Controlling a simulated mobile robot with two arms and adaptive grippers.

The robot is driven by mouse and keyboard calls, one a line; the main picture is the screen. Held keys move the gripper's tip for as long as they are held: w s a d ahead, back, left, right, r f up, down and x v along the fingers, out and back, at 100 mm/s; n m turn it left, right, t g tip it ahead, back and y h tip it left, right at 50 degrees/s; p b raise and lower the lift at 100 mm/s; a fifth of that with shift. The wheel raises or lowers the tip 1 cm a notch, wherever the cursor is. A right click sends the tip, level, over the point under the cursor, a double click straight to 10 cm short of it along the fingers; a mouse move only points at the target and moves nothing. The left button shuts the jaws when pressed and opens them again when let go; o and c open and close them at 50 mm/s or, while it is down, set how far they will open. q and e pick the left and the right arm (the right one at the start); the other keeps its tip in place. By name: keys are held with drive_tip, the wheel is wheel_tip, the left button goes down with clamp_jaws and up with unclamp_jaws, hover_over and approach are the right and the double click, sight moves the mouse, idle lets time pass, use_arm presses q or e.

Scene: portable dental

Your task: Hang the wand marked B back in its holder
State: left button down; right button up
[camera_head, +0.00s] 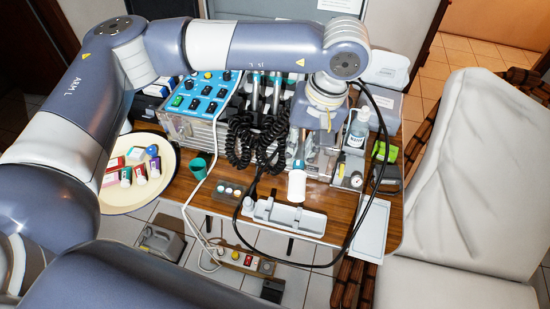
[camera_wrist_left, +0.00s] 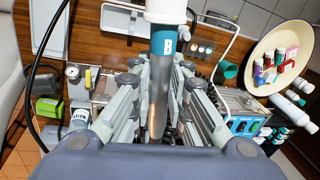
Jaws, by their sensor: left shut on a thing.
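The wand marked B (camera_wrist_left: 168,48) has a white end, a teal band with the letter B and a metallic shaft. My left gripper (camera_wrist_left: 163,85) is shut on it, fingers on both sides of the shaft. In the head view the white end of the wand (camera_head: 296,186) points toward the front, over or just behind the grey tray (camera_head: 312,222); whether they touch I cannot tell. My left gripper (camera_head: 305,135) is right of the coiled black cords (camera_head: 243,140). Upright wands (camera_head: 277,92) stand behind those cords. I cannot make out an empty holder. My right gripper is out of view.
The blue control panel (camera_head: 205,97) is left of the cords. A cream basin (camera_head: 118,198) with small bottles and boxes is at the left, near a green cup (camera_head: 198,167). A clear bottle (camera_head: 357,130) and a gauge (camera_head: 356,180) stand at the right. A black hose loops around the tray.

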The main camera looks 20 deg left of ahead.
use_arm(q)
drive_tip(key=w+d+r+n+g+h+p, duration=0.35)
drive_tip(key=w+d+r+n, duration=0.55)
drive_tip(key=w+r, duration=0.4)
drive_tip(key=w+a+r+n+t+h+p, duration=0.2)
drive_tip(key=w+a+r+n+t+h, duration=0.15)
drive_tip(key=w+a+n+t, duration=0.3)
drive_tip(key=w+a+r+n+t+h+p, duration=0.25)
drive_tip(key=w+a+r+n, duration=0.25)
drive_tip(key=w+n, duration=0.35)
drive_tip(key=w+a+f+n+t+y+p, duration=0.1)
drive_tip(key=a+f+n+t+y, duration=0.25)
drive_tip(key=a+f, duration=0.4)
drive_tip(key=w+a+f+n+t+y+p, duration=0.15)
drive_tip(key=a+f+n+t, duration=0.25)
drive_tip(key=a, duration=0.6)
drive_tip(key=s+a+f+y+b, duration=0.1)
drive_tip(key=s+a+f, duration=0.1)
drive_tip(key=f, duration=0.3)
drive_tip(key=s+a+f+n+y+b, duration=0.1)
drive_tip(key=f+b, duration=0.1)
drive_tip(key=f, duration=0.4)
drive_tip(key=s+a+f+n+t+y+b, duration=0.1)
drive_tip(key=s+a+f, duration=0.1)
drive_tip(key=f, duration=0.3)
drive_tip(key=shift+s+a+f+n+b, duration=0.25)
drive_tip(key=shift+s+a+b, duration=0.1)
drive_tip(key=shift+w+a, duration=0.2)
drive_tip(key=shift+w, duration=0.45)
